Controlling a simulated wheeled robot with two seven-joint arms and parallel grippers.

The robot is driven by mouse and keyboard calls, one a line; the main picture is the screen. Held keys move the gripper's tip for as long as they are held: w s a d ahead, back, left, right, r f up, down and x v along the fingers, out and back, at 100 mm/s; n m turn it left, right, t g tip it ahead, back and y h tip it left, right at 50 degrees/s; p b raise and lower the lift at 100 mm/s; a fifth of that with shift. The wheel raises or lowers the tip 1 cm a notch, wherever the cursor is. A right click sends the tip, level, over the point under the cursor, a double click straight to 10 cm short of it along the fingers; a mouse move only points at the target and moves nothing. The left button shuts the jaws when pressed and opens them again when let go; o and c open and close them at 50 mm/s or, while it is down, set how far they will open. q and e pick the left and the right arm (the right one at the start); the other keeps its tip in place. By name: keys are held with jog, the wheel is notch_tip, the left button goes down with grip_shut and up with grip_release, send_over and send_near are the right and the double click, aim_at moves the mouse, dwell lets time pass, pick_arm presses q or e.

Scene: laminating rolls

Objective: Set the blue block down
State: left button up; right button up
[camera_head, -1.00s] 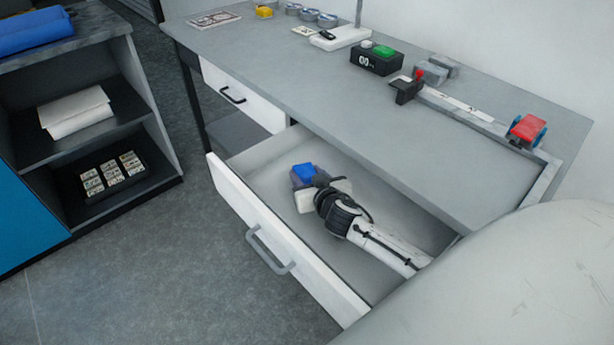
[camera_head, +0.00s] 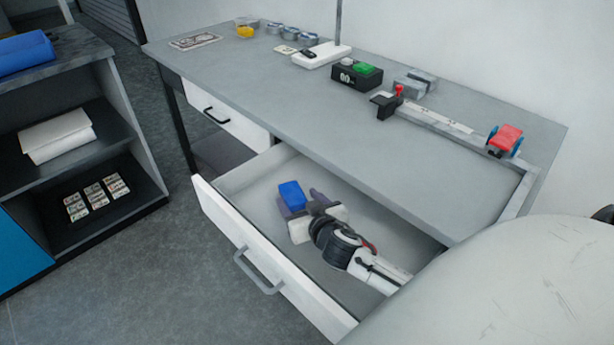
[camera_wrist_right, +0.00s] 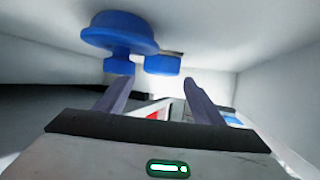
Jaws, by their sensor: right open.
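The blue block (camera_head: 291,195) is inside the open drawer (camera_head: 255,262), near its left end. My right gripper (camera_head: 302,199) reaches into the drawer, with its dark purple fingers spread and the block at the left finger. In the right wrist view the open fingers (camera_wrist_right: 160,88) stand apart with a gap between them. A blue shape with a broad rounded part and two smaller parts (camera_wrist_right: 120,34) shows beyond the tips there; I cannot tell whether a finger touches it. The block's underside is hidden in the head view. My left gripper is not in view.
The drawer walls surround my right gripper, and the desk top (camera_head: 400,170) overhangs its back. On the desk are a black box with a green button (camera_head: 356,75) and a rail with a red-topped piece (camera_head: 505,138). A shelf unit (camera_head: 125,125) stands at left.

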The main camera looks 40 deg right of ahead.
jog(key=v, duration=0.6)
jog(key=shift+s+a+r, duration=0.1)
jog(key=shift+s+r, duration=0.1)
jog(key=shift+s, duration=0.1)
dwell(0.9)
